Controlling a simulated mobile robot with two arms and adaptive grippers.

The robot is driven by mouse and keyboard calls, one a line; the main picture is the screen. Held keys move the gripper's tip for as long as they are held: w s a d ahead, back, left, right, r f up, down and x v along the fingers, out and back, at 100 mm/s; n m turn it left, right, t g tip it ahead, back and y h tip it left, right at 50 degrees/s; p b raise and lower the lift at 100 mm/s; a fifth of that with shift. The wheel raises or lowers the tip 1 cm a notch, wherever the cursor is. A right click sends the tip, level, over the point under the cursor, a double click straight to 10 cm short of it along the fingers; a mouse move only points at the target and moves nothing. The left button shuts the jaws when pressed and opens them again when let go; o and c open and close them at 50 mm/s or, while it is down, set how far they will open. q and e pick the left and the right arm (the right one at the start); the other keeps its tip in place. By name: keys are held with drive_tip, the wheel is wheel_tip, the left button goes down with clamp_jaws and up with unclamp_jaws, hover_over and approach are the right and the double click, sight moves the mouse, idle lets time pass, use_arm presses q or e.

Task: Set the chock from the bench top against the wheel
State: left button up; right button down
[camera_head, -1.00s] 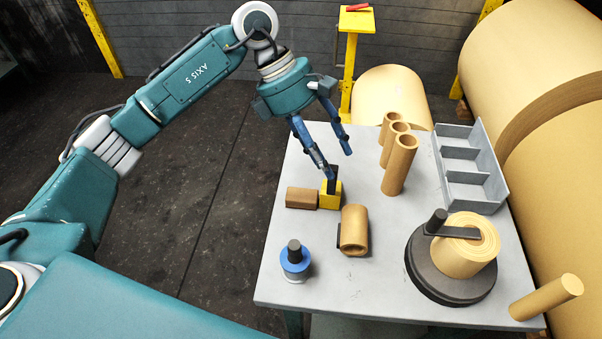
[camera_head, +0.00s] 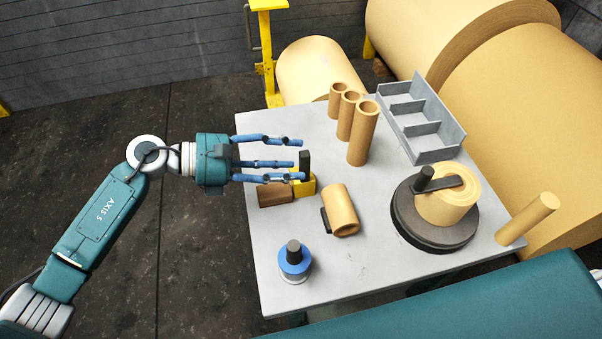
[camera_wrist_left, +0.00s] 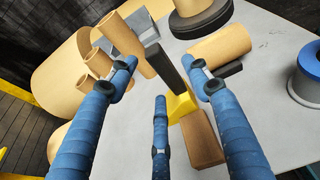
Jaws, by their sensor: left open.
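A yellow chock (camera_head: 306,186) with an upright dark handle (camera_head: 305,160) stands near the left side of the bench top (camera_head: 330,270). It touches or nearly touches a brown block (camera_head: 275,194). My left gripper (camera_head: 297,158) reaches in level from the left, its three blue fingers open and spread about the handle. In the left wrist view the dark handle (camera_wrist_left: 168,72) and yellow body (camera_wrist_left: 180,106) show between the open fingers (camera_wrist_left: 163,76). I cannot tell whether any finger touches the chock. I can make out no wheel. My right gripper is out of view.
A tan roll (camera_head: 341,211) lies right of the chock, and a blue-topped spool (camera_head: 294,262) stands in front. Upright tubes (camera_head: 362,135), a grey divided tray (camera_head: 420,110) and a dark turntable (camera_head: 434,232) holding a roll are farther right.

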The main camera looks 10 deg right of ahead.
sight(304, 162)
use_arm(q)
drive_tip(key=p+x, duration=0.1)
drive_tip(key=x, duration=0.2)
drive_tip(key=shift+s+d, duration=0.1)
drive_tip(key=shift+d, duration=0.25)
drive_tip(key=shift+d+f, duration=0.15)
drive_tip(key=c, duration=0.7)
clamp_jaws()
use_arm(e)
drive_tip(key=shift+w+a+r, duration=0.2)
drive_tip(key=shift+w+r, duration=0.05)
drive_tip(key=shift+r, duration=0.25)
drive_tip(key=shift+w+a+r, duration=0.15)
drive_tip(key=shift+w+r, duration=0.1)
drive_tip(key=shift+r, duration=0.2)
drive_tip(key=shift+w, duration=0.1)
